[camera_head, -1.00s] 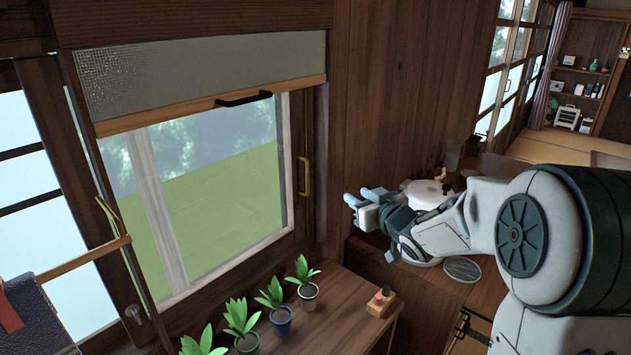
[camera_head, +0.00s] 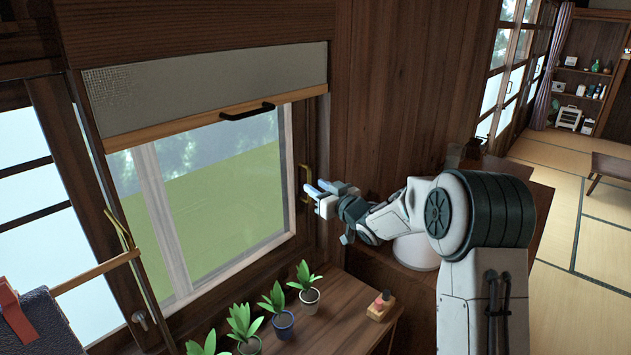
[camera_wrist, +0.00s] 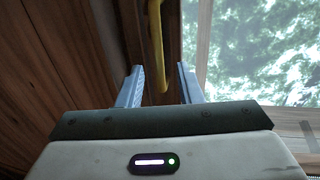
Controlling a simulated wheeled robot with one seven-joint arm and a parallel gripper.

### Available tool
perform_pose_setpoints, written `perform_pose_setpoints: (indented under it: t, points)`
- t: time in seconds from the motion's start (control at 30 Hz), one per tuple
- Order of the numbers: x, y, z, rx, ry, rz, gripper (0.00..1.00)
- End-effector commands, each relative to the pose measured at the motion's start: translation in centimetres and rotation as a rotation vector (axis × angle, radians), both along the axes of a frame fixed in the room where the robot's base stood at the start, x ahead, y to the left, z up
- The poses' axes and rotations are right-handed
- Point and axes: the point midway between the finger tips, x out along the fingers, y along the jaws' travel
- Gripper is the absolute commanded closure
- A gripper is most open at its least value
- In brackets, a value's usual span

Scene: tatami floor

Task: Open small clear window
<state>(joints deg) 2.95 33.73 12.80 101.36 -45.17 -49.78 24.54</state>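The clear window (camera_head: 215,185) is in the wall at the left of the head view, with a pale frame and green ground seen through the glass. A brass handle (camera_head: 305,184) stands upright on its right side frame. My gripper (camera_head: 318,190) is at this handle, with light blue fingertips close to it. In the wrist view, the two fingers of my gripper (camera_wrist: 159,85) are apart. The yellow handle (camera_wrist: 157,45) runs down between them from the top of the picture. I see no finger pressed against it.
Several potted plants (camera_head: 278,308) stand on the wooden shelf (camera_head: 340,300) below the window. A small wooden block with bottles (camera_head: 380,305) is at the shelf's right. Open tatami floor (camera_head: 560,240) lies to the right.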

Motion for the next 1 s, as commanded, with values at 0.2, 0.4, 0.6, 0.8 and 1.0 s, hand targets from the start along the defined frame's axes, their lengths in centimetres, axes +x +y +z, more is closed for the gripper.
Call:
perform_pose_setpoints:
  t: [0.2,0.4,0.6,0.8,1.0]
  points:
    - [1.4,1.2,0.0,0.001,0.001,0.000,0.67]
    - [1.5,1.3,0.0,0.001,-0.001,-0.001,0.67]
    - [1.5,1.3,0.0,0.000,0.000,-0.001,0.90]
    - [1.5,1.0,0.0,0.000,0.000,-0.001,1.00]
    - [1.0,0.8,-0.3,0.000,0.000,-0.014,1.00]
